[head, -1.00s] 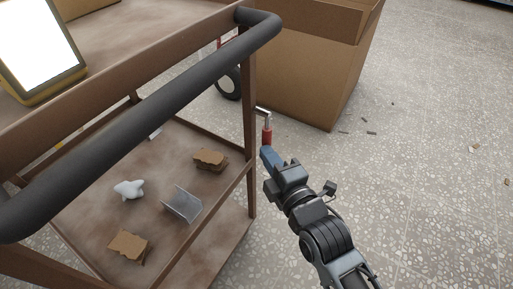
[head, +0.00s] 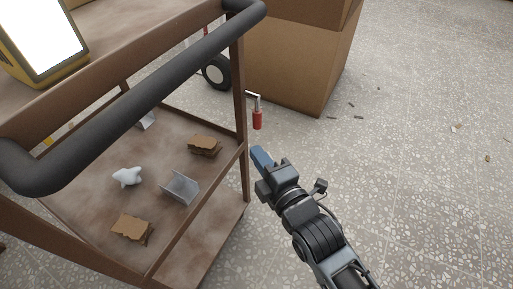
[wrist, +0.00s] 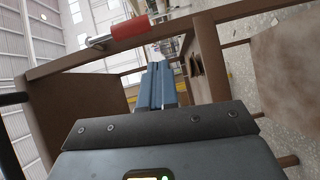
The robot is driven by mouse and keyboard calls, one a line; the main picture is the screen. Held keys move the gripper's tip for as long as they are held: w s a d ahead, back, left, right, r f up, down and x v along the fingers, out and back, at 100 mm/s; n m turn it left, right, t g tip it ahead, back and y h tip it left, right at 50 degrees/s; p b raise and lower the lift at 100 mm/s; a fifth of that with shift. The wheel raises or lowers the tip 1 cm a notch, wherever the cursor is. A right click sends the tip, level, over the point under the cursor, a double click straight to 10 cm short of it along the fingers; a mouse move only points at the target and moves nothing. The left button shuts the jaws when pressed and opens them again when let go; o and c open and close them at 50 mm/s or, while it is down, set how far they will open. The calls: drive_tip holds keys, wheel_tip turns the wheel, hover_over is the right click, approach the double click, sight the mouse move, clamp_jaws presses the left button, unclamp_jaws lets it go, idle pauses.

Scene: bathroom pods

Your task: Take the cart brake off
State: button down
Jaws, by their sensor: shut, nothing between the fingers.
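The brown cart (head: 243,90) stands at the left, with a thick black push handle (head: 130,95) along its near side. The brake lever shows as a red grip (head: 257,119) on a short metal arm beside the cart's right corner post. The red grip (wrist: 131,27) also shows at the upper left of the wrist view, on a metal rod by a cart bar. My gripper (head: 261,157), with blue fingers, is shut and empty, just below the red grip and apart from it. Its fingers (wrist: 156,88) point past the cart frame in the wrist view.
The cart's lower shelf (head: 95,165) holds a white figure (head: 127,176), a clear bracket (head: 180,188) and brown scraps (head: 131,228). A yellow-framed screen (head: 45,40) sits on top. A cardboard box (head: 295,65) and a wheel (head: 216,71) stand behind.

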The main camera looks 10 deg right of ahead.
drive_tip(key=p+v, duration=0.1)
drive_tip(key=v, duration=0.7)
drive_tip(key=shift+s+p, duration=0.2)
drive_tip(key=shift+p, duration=0.1)
drive_tip(key=shift+f, duration=0.15)
drive_tip(key=s+d+m+h, duration=0.1)
drive_tip(key=s+d+m, duration=0.3)
drive_tip(key=s, duration=0.4)
drive_tip(key=s+d+m+h, duration=0.1)
drive_tip(key=s+d+m, duration=0.4)
drive_tip(key=s, duration=0.3)
drive_tip(key=s+d+r+m+g+h, duration=0.2)
drive_tip(key=s+d+r+m+h, duration=0.1)
drive_tip(key=s+r+m, duration=0.75)
wheel_tip(320, 180, up, 22)
drive_tip(key=s+m+p, duration=0.1)
drive_tip(key=s+p, duration=0.2)
drive_tip(key=p, duration=2)
drive_tip(key=shift+a+f, duration=0.1)
drive_tip(key=shift+a, duration=0.1)
